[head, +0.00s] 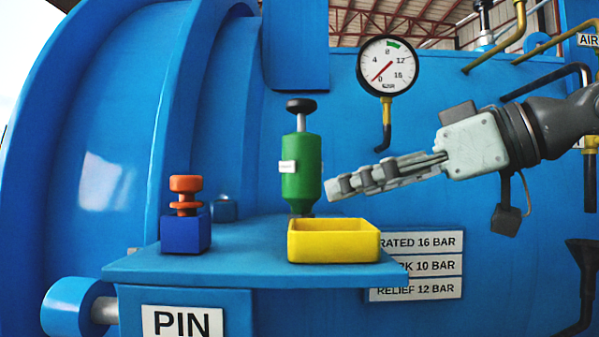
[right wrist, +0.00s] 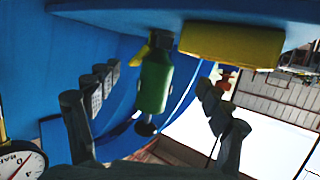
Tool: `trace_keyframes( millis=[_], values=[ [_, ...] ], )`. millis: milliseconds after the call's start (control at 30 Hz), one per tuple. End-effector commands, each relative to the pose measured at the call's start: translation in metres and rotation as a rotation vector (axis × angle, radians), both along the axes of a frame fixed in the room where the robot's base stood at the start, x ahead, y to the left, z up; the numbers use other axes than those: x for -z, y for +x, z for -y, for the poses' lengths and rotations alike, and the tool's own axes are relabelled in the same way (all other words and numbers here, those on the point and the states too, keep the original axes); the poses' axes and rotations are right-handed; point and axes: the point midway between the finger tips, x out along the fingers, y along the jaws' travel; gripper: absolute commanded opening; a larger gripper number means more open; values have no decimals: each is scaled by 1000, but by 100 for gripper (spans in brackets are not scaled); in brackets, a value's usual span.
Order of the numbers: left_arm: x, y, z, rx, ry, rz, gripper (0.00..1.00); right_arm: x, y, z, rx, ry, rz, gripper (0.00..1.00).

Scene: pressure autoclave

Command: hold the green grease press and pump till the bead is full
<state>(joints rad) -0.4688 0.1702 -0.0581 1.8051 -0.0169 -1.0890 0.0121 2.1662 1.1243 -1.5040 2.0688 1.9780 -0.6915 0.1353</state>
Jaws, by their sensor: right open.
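The green grease press (head: 302,172) stands upright on the blue shelf, with a white label and a black knob (head: 301,105) on a raised silver rod. It also shows upside down in the right wrist view (right wrist: 153,86), in the space between my spread fingers. My right gripper (head: 336,190) comes in from the right, its fingertips just right of the press's lower body. It is open and holds nothing. No bead can be made out; the press's foot is partly hidden behind the yellow tray. My left gripper is not in view.
The yellow tray (head: 333,251) sits on the shelf (head: 245,262) in front of the press. A blue block with an orange knob (head: 185,205) stands at left. A pressure gauge (head: 388,66) hangs behind, its needle near zero. The shelf is clear between block and press.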

Motion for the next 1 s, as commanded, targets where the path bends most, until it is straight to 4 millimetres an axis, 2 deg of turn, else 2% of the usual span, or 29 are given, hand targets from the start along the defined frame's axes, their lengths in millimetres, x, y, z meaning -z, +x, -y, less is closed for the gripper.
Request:
trace_keyframes(
  millis=[333,633,1000],
  values=[
    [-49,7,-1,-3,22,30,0,16,22,-35,-1,-4,3,80],
    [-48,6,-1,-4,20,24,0,22,40,-60,-2,-1,0,80],
    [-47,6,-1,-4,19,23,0,24,43,-64,0,-1,1,80]
  ],
)
